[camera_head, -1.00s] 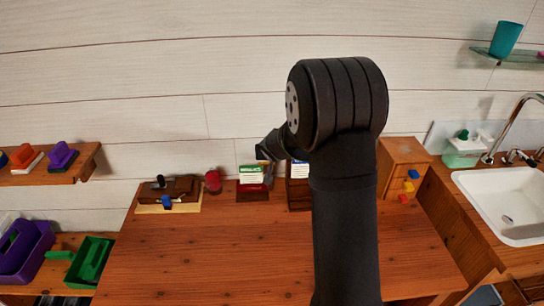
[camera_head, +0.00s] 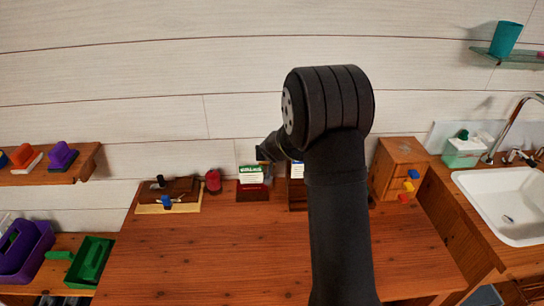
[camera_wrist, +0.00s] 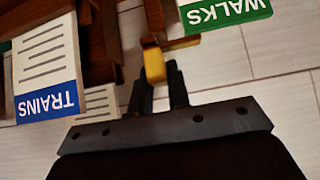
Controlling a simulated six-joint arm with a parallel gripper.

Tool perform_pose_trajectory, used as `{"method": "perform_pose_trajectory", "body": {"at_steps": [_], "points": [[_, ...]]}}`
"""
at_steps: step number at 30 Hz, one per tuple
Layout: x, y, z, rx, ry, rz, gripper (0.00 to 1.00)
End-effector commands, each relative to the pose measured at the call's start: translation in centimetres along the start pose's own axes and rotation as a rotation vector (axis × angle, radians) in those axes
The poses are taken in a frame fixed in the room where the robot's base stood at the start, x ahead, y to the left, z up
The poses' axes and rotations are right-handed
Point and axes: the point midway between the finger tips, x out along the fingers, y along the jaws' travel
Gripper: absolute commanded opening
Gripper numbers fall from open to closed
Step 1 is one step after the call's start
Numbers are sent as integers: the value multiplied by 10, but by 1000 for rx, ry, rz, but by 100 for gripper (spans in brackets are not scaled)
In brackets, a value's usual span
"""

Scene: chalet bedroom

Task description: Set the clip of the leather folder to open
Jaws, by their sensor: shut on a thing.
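In the wrist view, my gripper (camera_wrist: 164,88) is shut on a small yellow piece (camera_wrist: 154,65). The yellow piece sits at the end of a brown bar, beside a reddish-brown strip; I cannot tell whether it is the folder's clip. In the head view, the gripper's fingers are hidden behind my arm. A dark brown, leather-like object (camera_head: 183,188) lies at the left back of the desk, with a black knob and a blue piece; it may be the folder, but I cannot tell for sure.
Green-headed WALKS leaflets (camera_wrist: 222,14) and blue-headed TRAINS leaflets (camera_wrist: 46,75) flank the gripper. A red cylinder (camera_head: 213,181) and a small wooden drawer cabinet (camera_head: 398,165) stand on the desk (camera_head: 225,255). The desk's front is clear, and a sink (camera_head: 505,200) is at right.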

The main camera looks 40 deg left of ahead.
Motion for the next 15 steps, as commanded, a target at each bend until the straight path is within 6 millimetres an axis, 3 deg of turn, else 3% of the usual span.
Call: {"method": "perform_pose_trajectory", "body": {"at_steps": [15], "points": [[0, 30, 1, 0, -1, 1, 0]]}}
